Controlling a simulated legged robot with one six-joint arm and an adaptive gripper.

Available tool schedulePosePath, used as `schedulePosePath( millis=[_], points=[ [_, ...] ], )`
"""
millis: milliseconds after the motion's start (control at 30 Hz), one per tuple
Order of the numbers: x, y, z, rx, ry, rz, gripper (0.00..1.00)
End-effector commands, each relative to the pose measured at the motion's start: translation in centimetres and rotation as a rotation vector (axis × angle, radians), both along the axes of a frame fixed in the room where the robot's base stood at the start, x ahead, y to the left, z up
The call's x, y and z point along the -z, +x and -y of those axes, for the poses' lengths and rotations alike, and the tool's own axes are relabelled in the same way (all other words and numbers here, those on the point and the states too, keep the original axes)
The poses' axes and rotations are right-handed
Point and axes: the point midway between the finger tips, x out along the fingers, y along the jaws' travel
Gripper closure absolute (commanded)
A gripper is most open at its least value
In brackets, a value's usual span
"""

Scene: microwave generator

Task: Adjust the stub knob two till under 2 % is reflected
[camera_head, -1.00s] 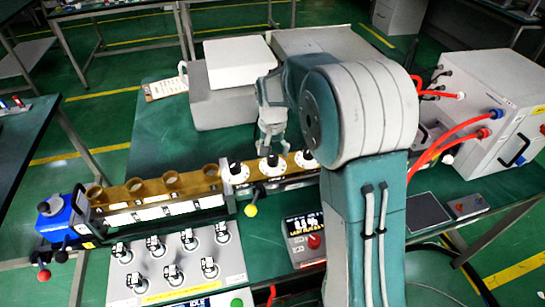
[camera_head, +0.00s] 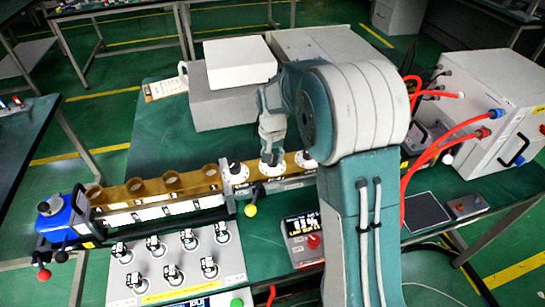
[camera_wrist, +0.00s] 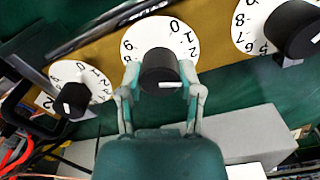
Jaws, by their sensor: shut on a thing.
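Three stub knobs, each black on a white numbered dial, stand in a row on the brass waveguide. The middle knob (camera_wrist: 158,68) on its dial (camera_head: 271,170) is between the fingers of my gripper (camera_wrist: 161,82), which is shut on it. My gripper (camera_head: 270,153) also shows over this dial in the head view. The knob's white pointer line faces the wrist camera. One outer knob (camera_head: 235,170) is free to the left in the head view; the other (camera_head: 306,157) is partly hidden by my arm. A display (camera_head: 302,225) shows a percentage that looks like 81 %.
A panel with several small knobs (camera_head: 150,290) lies in front of the waveguide. A yellow ball-ended lever (camera_head: 251,210) stands near the left dial. Grey boxes (camera_head: 225,108) stand behind.

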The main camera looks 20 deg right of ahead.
Motion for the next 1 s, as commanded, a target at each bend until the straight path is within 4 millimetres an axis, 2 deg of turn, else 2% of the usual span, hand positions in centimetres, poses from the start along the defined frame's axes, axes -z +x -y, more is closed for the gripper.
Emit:
schedulePosePath(
  millis=[300,667,700,767,800,1000],
  points=[
    [0.19,-0.03,-0.06,-0.235,0.002,-0.002,1.0],
    [0.23,-0.05,-0.07,-0.269,0.001,-0.003,1.0],
    [0.24,-0.06,-0.07,-0.269,0.001,-0.003,0.49],
    [0.24,-0.06,-0.07,-0.269,0.001,-0.003,0.22],
    [0.22,-0.06,-0.06,-0.269,0.001,-0.003,0.19],
    [0.11,-0.05,-0.04,-0.268,0.0,-0.001,0.19]
  ],
)
